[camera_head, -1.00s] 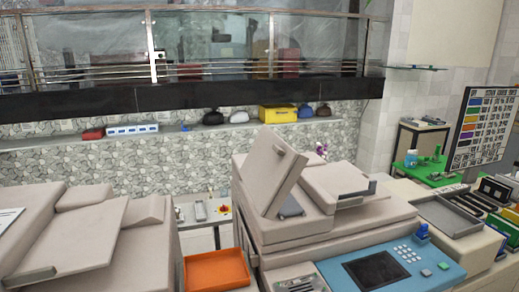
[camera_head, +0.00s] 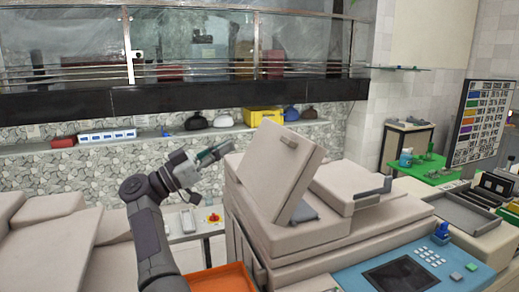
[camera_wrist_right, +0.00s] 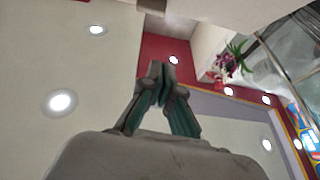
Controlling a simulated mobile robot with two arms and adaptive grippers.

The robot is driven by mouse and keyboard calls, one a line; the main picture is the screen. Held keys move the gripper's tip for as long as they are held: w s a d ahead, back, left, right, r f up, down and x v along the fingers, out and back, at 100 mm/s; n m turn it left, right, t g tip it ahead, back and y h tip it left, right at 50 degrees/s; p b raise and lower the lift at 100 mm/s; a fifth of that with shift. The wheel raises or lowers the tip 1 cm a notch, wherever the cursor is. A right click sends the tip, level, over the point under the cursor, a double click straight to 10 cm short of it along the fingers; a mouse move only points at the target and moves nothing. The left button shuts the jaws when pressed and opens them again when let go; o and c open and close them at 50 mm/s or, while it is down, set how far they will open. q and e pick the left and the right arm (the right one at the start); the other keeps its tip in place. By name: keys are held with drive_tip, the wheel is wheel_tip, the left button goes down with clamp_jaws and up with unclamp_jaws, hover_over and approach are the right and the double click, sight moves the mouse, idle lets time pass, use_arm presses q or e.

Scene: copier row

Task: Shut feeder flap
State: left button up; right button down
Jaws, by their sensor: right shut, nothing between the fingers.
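The beige feeder flap (camera_head: 283,172) stands raised and tilted on top of the middle copier (camera_head: 300,243), with a small grey handle near its upper edge. My right gripper (camera_head: 219,151) is just left of the flap's upper part in the head view, pointing right toward it, with a visible gap between. Its teal-lined fingers are closed together and empty. They also show in the right wrist view (camera_wrist_right: 160,72), against the ceiling and walls; the flap is not seen there. My left gripper is not in view.
An orange tray (camera_head: 228,280) lies below my right arm, partly hidden by it. Another beige copier (camera_head: 45,240) stands at left. The blue control panel (camera_head: 440,262) is at the front right. A low table with a red knob (camera_head: 213,217) is behind the arm.

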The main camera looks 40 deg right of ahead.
drive_tip(key=s+d+g+y+p, duration=0.1)
drive_tip(key=s+d+p, duration=0.3)
drive_tip(key=d, duration=0.7)
drive_tip(key=shift+s+r+m+g+y+p, duration=0.3)
drive_tip(key=shift+r+p, duration=0.1)
drive_tip(key=shift+p, duration=0.2)
drive_tip(key=shift+w+d, duration=0.1)
